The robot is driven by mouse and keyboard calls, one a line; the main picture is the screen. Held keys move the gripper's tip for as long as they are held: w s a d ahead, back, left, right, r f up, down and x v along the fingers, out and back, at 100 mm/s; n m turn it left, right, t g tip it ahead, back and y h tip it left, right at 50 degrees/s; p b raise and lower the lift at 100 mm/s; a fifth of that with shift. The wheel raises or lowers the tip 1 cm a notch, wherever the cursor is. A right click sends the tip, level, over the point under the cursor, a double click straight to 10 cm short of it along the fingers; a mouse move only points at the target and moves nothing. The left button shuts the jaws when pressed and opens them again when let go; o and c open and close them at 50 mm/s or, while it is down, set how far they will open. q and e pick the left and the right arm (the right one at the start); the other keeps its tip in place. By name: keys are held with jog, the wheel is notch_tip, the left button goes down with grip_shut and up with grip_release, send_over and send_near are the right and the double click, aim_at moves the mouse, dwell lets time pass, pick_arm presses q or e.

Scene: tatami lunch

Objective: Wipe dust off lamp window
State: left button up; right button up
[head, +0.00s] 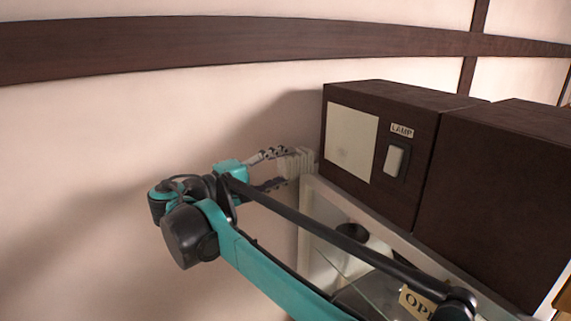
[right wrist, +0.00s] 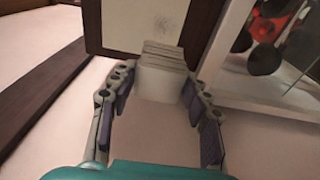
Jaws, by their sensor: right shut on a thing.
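The lamp window (head: 352,143) is a cream panel on the front of a dark wooden box, beside a switch under a LAMP label. In the right wrist view the window (right wrist: 118,22) shows a grey, speckled dust patch. My right gripper (head: 283,166) is left of the box, near its lower left corner. It is shut on a pale ribbed block (right wrist: 160,82), which also shows in the head view (head: 300,162). In the wrist view the block overlaps the window's lower edge; in the head view it sits left of the window, apart from it. My left gripper is out of view.
The lamp box (head: 400,200) stands on a glass-fronted case with a pale frame (head: 312,215). A second dark box (head: 500,190) adjoins it on the right. An OPEN-like sign (head: 417,302) is partly hidden by my arm. The plain wall at left is clear.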

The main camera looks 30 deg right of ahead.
aim_at(305, 163)
jog(key=shift+d+f, duration=0.2)
jog(key=shift+f, duration=0.35)
jog(key=shift+w+d+r, duration=0.1)
jog(key=shift+d, duration=1.3)
jog(key=shift+w+d+r, duration=0.1)
jog(key=shift+d, duration=1.3)
jog(key=shift+w+d, duration=0.1)
jog(key=shift+d, duration=0.95)
jog(key=s, duration=0.4)
jog(key=shift+d, duration=0.2)
jog(key=w, duration=0.4)
jog(key=shift+a, duration=0.15)
